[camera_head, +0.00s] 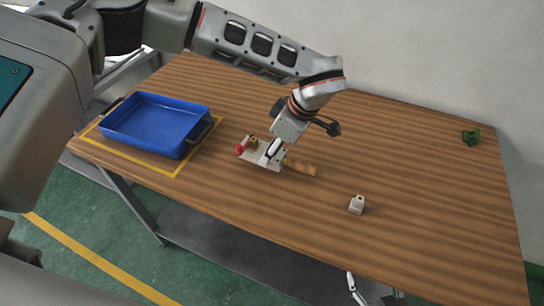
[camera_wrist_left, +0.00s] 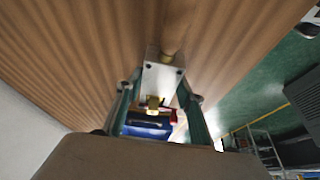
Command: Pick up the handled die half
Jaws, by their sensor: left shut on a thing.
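The handled die half is a pale metal plate (camera_head: 254,158) with a wooden handle (camera_head: 302,167) pointing right, a brass fitting and a red part at its left end. My left gripper (camera_head: 270,153) comes down over the plate and is shut on it. In the left wrist view the plate (camera_wrist_left: 160,79) sits between the two fingers, with the handle (camera_wrist_left: 173,38) beyond it. I cannot tell whether the die half touches the table. My right gripper (camera_head: 373,287) shows only partly at the bottom edge, its fingers apart and empty.
A blue tray (camera_head: 203,109) stands inside a yellow outline at the table's left. A small whitish block (camera_head: 356,205) stands right of the die half. A green object (camera_head: 471,137) lies at the far right. The wooden table (camera_head: 400,160) is otherwise clear, with a wall behind.

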